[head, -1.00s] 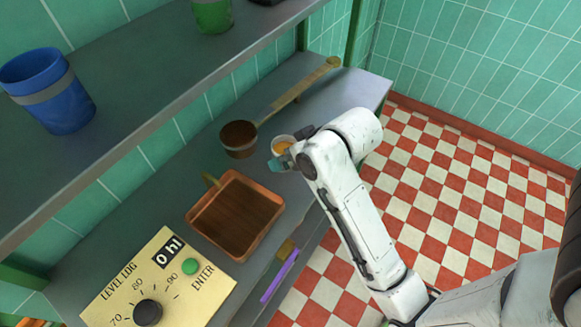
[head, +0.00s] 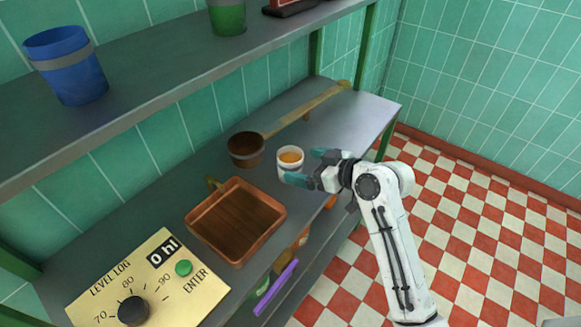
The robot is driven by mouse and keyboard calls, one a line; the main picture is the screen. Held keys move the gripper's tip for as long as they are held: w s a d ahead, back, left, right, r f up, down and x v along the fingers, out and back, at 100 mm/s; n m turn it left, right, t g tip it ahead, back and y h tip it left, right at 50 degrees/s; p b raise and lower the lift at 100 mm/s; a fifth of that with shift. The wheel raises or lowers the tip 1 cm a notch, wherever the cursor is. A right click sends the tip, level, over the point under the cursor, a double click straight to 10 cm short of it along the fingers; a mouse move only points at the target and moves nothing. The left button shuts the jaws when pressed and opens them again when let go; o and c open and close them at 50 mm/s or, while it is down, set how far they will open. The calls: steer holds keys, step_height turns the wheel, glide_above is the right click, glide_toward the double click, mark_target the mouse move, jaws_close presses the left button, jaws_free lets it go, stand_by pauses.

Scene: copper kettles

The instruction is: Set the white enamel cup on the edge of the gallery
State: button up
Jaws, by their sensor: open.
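A white cup (head: 284,172) with orange contents stands upright on the grey counter (head: 350,125). My gripper (head: 308,168) is beside the cup on its right. Its teal fingertips are apart, one near the cup's right rim and one at its lower front. Whether they touch the cup I cannot tell. Which edge is the gallery is not clear from this view.
A copper ladle (head: 246,152) with a long handle lies behind the cup. A square copper pan (head: 205,222) and a level-log panel (head: 195,295) are to the left. A shelf above holds a blue cup (head: 70,80) and a green cup (head: 228,20). The counter's far right is clear.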

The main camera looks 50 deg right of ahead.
mark_target(281, 158)
steer(key=x, duration=0.2)
steer(key=p+x, duration=0.1)
steer(key=x, duration=0.1)
steer(key=shift+w+a+r, duration=0.1)
steer(key=shift+w+r, duration=0.1)
steer(key=shift+r, duration=0.2)
steer(key=shift+w+f, duration=0.3)
steer(key=shift+w, duration=0.3)
steer(key=shift+c, duration=0.3)
steer(key=shift+r, duration=0.1)
steer(key=c, duration=1.1)
